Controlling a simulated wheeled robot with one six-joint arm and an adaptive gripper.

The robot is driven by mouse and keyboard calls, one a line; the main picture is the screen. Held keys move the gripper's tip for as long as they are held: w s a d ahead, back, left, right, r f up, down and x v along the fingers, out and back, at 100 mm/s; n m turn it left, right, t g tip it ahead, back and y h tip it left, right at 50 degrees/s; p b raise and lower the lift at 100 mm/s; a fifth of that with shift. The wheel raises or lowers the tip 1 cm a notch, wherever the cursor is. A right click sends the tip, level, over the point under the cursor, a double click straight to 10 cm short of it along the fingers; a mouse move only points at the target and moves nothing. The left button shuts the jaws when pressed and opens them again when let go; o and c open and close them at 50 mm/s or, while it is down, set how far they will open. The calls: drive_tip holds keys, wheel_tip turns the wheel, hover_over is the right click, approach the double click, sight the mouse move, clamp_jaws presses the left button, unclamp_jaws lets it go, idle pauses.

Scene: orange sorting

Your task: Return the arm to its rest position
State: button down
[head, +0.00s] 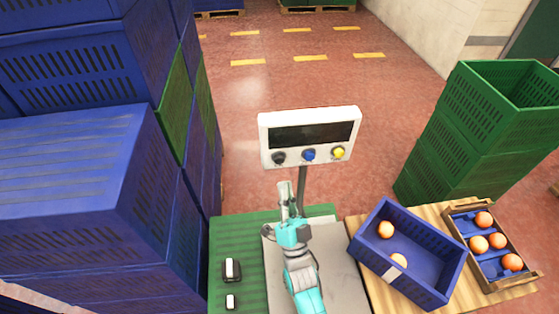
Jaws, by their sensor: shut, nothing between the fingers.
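My arm, teal and grey, reaches forward over the grey plate (341,270) at the bottom centre of the head view. My gripper (284,188) is at its far end, pointing up and away, in front of the post of the display panel. It is shut and holds nothing. The fingers are small in this view.
The white display panel (309,136) with buttons stands just beyond my gripper. A blue crate (425,252) with two oranges and a wooden tray (462,233) with several oranges are at right. Blue crates (75,165) tower at left, green crates (470,150) at right.

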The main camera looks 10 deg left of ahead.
drive_tip(key=shift+f, duration=0.1)
idle(0.3)
drive_tip(key=s+d+f+n+g+h, duration=0.1)
drive_tip(key=s+d+f+g+h, duration=0.15)
drive_tip(key=s+d+f, duration=0.4)
drive_tip(key=s+d+f+n+g+h, duration=0.1)
drive_tip(key=s+d+f+g+h, duration=0.15)
drive_tip(key=s+d, duration=0.7)
drive_tip(key=s+d+r+g+h, duration=0.1)
drive_tip(key=s+d+g+h, duration=0.1)
drive_tip(key=s, duration=0.9)
drive_tip(key=s+d+r+n+g+h, duration=0.1)
drive_tip(key=s+d+g+h, duration=0.2)
drive_tip(key=s, duration=0.8)
drive_tip(key=shift+d+r, duration=0.2)
drive_tip(key=shift+d, duration=0.75)
